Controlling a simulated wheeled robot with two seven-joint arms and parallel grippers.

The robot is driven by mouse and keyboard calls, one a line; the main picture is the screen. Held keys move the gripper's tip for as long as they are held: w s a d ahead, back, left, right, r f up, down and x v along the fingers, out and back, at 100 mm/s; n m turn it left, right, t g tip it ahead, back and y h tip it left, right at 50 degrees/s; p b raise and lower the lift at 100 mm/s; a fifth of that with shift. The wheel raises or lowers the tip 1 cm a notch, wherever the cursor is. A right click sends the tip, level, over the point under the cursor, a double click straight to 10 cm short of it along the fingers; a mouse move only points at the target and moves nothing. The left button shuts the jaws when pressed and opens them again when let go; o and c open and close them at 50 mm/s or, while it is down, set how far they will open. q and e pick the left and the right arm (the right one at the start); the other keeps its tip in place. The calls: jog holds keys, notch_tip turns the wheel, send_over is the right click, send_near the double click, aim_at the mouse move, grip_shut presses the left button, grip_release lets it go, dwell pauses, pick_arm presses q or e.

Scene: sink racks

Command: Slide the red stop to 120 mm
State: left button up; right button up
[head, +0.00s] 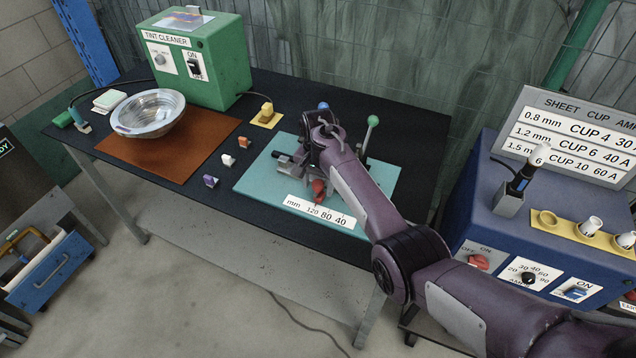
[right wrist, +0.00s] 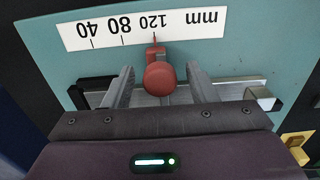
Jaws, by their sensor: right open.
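The red stop (right wrist: 158,79) sits on a metal rail (right wrist: 230,90) and its red pointer is close to the 120 mark of the white mm scale (right wrist: 190,24); I cannot tell if it is exactly on it. In the head view the red stop (head: 318,187) is partly hidden by my right arm, above the scale (head: 325,214). My right gripper (right wrist: 160,80) is open, one finger on each side of the stop's knob, with gaps visible on both sides. My left gripper is in neither view.
The rail fixture stands on a teal mat (head: 262,180); a green-knobbed lever (head: 372,121) rises behind it. Small coloured pieces lie left of the mat, near a brown mat (head: 190,165) with a metal bowl (head: 148,112). A blue welder box (head: 487,215) stands right of the table.

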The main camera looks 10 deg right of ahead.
notch_tip(320, 180, up, 8)
jog(key=shift+f+b, duration=0.1)
jog(key=shift+b, duration=0.6)
